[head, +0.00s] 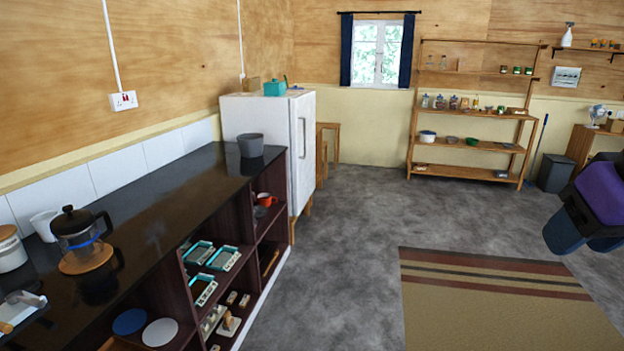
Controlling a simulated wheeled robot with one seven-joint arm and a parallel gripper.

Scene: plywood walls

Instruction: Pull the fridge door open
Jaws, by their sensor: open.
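The white fridge (257,118) stands at the far end of the dark counter, against the left wall. Its door (308,165) faces right and looks shut. A long upright handle (301,138) shows on the door. My gripper (583,243) is at the right edge, purple and dark blue, partly cut off by the frame. It is open, points downward and is well apart from the fridge. I see nothing between its fingers.
The black counter (165,205) with open shelves runs along the left. A striped rug (490,310) lies at the right front. A wooden shelf rack (470,145) stands at the back. Grey floor (350,240) in front of the fridge door is clear.

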